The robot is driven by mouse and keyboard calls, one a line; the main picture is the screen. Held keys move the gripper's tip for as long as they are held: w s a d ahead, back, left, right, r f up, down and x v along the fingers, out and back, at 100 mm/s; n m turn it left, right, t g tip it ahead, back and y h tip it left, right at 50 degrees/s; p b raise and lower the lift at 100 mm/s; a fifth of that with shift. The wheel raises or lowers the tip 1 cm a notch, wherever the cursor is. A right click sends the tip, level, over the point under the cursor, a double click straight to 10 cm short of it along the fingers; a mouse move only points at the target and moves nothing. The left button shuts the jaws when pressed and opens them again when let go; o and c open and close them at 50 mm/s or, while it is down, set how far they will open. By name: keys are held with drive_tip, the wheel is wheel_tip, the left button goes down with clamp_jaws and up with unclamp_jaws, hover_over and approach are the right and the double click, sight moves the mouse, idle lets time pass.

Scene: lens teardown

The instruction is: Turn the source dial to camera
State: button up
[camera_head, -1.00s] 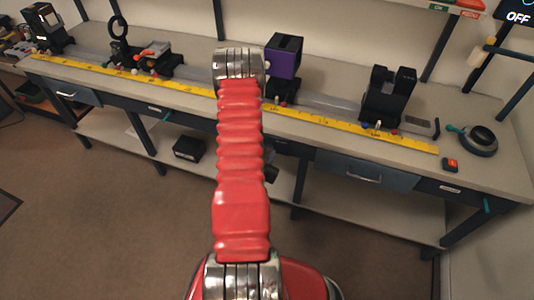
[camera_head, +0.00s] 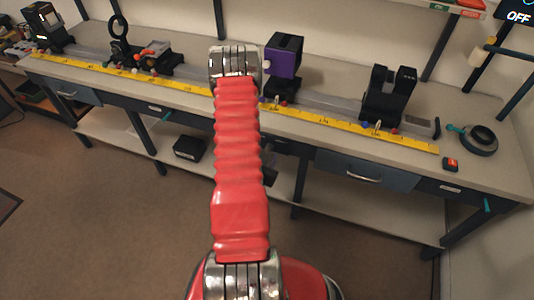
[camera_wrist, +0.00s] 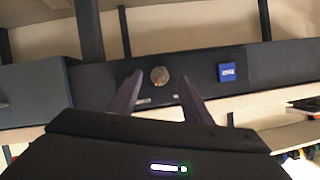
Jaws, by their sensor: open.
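A small round dial (camera_wrist: 159,76) with a grey-brown face sits on the dark front panel (camera_wrist: 210,95) in the wrist view. Tiny light markings show below it, too small to read, so I cannot tell its setting. My gripper (camera_wrist: 160,80) is open, with its two dark fingers reaching toward the panel on either side of the dial. The dial shows in the gap between the fingertips; I cannot tell whether they touch it. In the head view my red arm hides the dial and most of my gripper.
A blue square (camera_wrist: 227,72) with a pale label is on the panel right of the dial. In the head view, the bench top (camera_head: 340,75) carries a yellow ruler (camera_head: 340,129), a purple box (camera_head: 284,55) and a black mount (camera_head: 389,94). Drawers (camera_head: 367,170) line the front.

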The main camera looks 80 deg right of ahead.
drive_tip(key=v, duration=0.5)
drive_tip(key=shift+a, duration=0.1)
idle(0.6)
drive_tip(key=a+f+n+y, duration=0.1)
drive_tip(key=a+f+y, duration=0.55)
drive_tip(key=f, duration=0.25)
drive_tip(key=w+a+n+y, duration=0.3)
drive_tip(key=w+a, duration=0.2)
drive_tip(key=w+a+r+n+y, duration=0.2)
drive_tip(key=w+a+r+n, duration=0.2)
drive_tip(key=w+a+r, duration=0.45)
drive_tip(key=w+a+r+n+y, duration=0.2)
drive_tip(key=w+a+r+n, duration=0.3)
drive_tip(key=r, duration=0.6)
drive_tip(key=a+r+n+t, duration=0.5)
drive_tip(key=a+r+n, duration=0.3)
drive_tip(key=a+r, duration=1.4)
wheel_tip(320, 180, up, 4)
drive_tip(key=shift+s+r, duration=0.15)
drive_tip(key=shift+s, duration=0.2)
